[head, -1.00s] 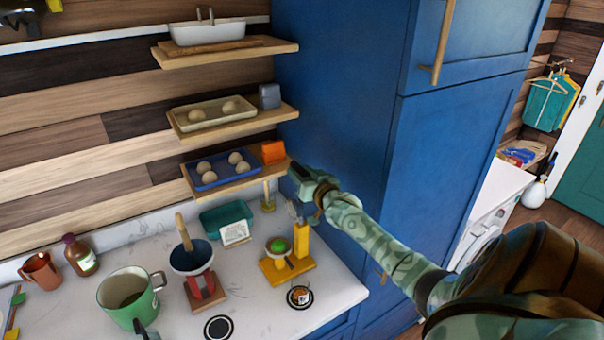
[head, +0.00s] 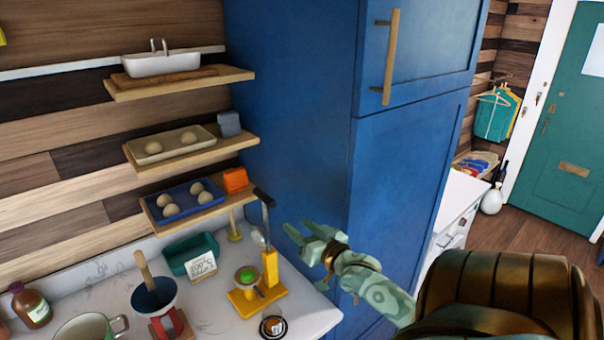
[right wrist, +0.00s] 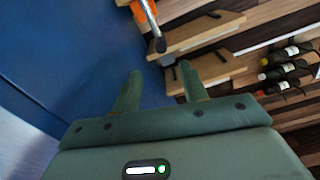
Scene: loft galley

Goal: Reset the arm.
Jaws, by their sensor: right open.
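My right gripper (head: 296,230) is open and empty in front of the blue cabinet, its fingers pointing left toward the counter. In the right wrist view its two fingers (right wrist: 158,88) are spread with nothing between them. A black-handled utensil (head: 264,205) stands apart from it, just to its left, by a yellow stand (head: 270,268). What seems to be its dark handle end also shows beyond the fingers in the right wrist view (right wrist: 159,45). My right arm reaches in from the lower right. My left gripper is not in view.
The tall blue cabinet (head: 290,100) stands close behind my right gripper. Three wooden shelves (head: 235,146) hold trays and an orange box (head: 235,180). The counter (head: 110,265) carries a teal bin (head: 180,250), a pot (head: 85,328) and a bottle (head: 32,305). Open floor lies at right.

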